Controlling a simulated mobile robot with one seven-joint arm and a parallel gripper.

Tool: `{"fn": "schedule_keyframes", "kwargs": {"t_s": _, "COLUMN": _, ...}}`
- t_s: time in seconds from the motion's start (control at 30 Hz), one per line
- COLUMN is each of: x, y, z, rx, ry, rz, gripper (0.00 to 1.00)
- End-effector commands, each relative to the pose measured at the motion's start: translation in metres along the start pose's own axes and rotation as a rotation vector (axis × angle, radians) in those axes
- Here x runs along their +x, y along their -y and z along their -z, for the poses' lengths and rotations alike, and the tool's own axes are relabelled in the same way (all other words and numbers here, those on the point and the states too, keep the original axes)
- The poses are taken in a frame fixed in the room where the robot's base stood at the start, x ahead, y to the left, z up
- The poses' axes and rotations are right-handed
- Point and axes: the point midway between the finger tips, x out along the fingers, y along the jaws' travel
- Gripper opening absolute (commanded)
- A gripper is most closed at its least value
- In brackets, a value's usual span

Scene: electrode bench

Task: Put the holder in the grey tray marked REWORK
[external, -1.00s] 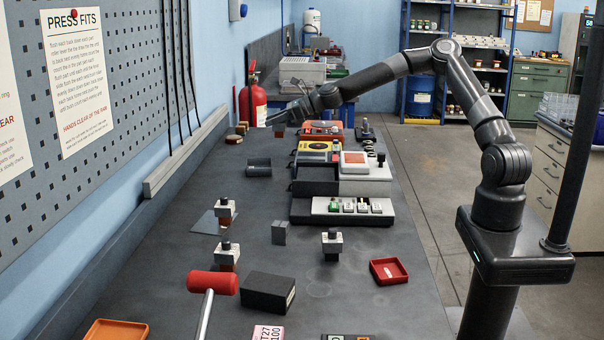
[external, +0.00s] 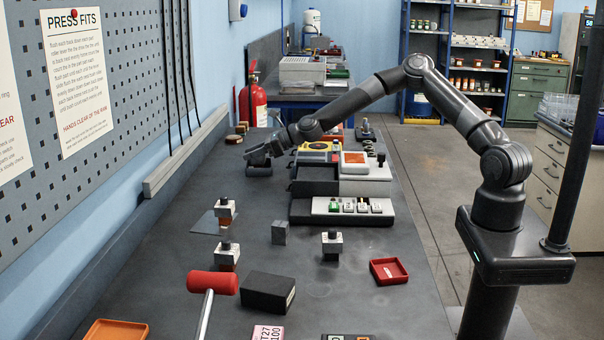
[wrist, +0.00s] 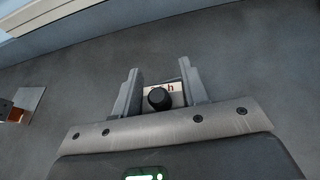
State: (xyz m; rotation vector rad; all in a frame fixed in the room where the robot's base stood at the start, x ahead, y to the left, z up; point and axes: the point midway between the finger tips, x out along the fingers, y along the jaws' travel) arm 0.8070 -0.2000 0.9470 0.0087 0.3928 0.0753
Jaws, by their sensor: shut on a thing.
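In the wrist view my gripper (wrist: 160,92) is shut on the holder (wrist: 174,87), a pale block with dark lettering and a black knob on top. The holder sits between the two grey fingers.
Similar knobbed blocks stand in front (external: 225,209), (external: 228,253), (external: 332,243). A grey machine (external: 355,208) with buttons is right of my gripper. A red tray (external: 388,271), an orange tray (external: 115,330), a black box (external: 268,291) and a red-headed mallet (external: 212,283) are nearer.

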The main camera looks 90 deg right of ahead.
Motion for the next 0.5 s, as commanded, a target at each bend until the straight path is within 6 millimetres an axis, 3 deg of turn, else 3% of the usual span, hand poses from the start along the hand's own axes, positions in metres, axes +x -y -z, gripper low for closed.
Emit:
{"fn": "schedule_keyframes", "kwargs": {"t_s": 0.3, "x": 0.0008, "y": 0.0002, "z": 0.0015, "rx": 0.001, "ry": 0.002, "rz": 0.0, "gripper": 0.02}}
{"fn": "schedule_keyframes", "kwargs": {"t_s": 0.33, "x": 0.0009, "y": 0.0002, "z": 0.0023, "rx": 0.001, "ry": 0.0, "rz": 0.0, "gripper": 0.42}}
{"fn": "schedule_keyframes", "kwargs": {"t_s": 0.5, "x": 0.0008, "y": 0.0002, "z": 0.002, "rx": 0.001, "ry": 0.0, "rz": 0.0, "gripper": 0.56}}
